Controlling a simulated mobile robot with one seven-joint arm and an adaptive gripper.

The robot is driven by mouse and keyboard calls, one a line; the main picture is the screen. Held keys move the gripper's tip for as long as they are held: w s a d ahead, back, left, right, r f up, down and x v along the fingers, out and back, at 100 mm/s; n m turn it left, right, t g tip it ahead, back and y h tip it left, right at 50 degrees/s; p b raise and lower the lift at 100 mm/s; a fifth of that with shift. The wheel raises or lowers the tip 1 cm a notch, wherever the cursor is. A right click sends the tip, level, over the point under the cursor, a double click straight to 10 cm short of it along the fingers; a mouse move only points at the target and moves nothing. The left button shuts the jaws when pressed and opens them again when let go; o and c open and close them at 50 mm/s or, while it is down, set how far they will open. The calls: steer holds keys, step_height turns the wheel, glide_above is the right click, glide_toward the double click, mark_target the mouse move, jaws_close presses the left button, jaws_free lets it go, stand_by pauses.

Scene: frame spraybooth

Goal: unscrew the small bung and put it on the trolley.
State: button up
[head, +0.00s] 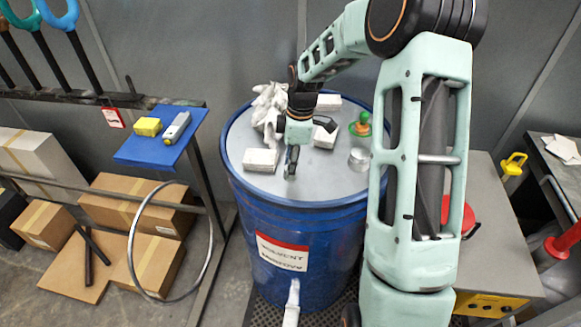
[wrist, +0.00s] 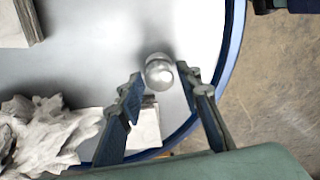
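My gripper (head: 291,172) points down over the front part of the lid of the blue solvent drum (head: 290,245). In the wrist view my gripper (wrist: 159,75) is open, one finger on each side of a small rounded metal bung (wrist: 159,72) near the drum's rim. A gap shows at the left finger; the right fingertip is close, and I cannot tell whether it touches. The bung is not clearly visible in the head view. I cannot tell for sure which piece is the trolley; a grey box-shaped unit (head: 497,240) stands right of the drum, partly behind my arm.
On the lid are white blocks (head: 261,160), a crumpled white cloth (head: 268,108), an orange-topped green item (head: 362,124) and a metal cylinder (head: 359,159). A blue shelf (head: 150,150) holds a yellow block and a grey tool at left. Cardboard boxes (head: 125,205) stand below it.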

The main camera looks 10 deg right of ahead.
steer(key=shift+f+m+b, duration=0.1)
steer(key=shift+m+b, duration=0.45)
steer(key=shift+m, duration=0.55)
steer(key=m, duration=0.2)
steer(key=shift+m+t+b, duration=0.3)
steer(key=shift+m+b, duration=0.1)
steer(key=m+b, duration=0.1)
steer(key=m, duration=0.1)
steer(key=shift+a+m, duration=0.1)
steer(key=shift+m, duration=0.2)
steer(key=m+h+b, duration=0.1)
steer(key=m+b, duration=0.1)
steer(key=m, duration=0.4)
steer(key=shift+t, duration=0.3)
steer(key=c, duration=0.8)
steer(key=shift+o, duration=0.2)
steer(key=shift+n+p, duration=0.4)
steer(key=shift+n, duration=1.7)
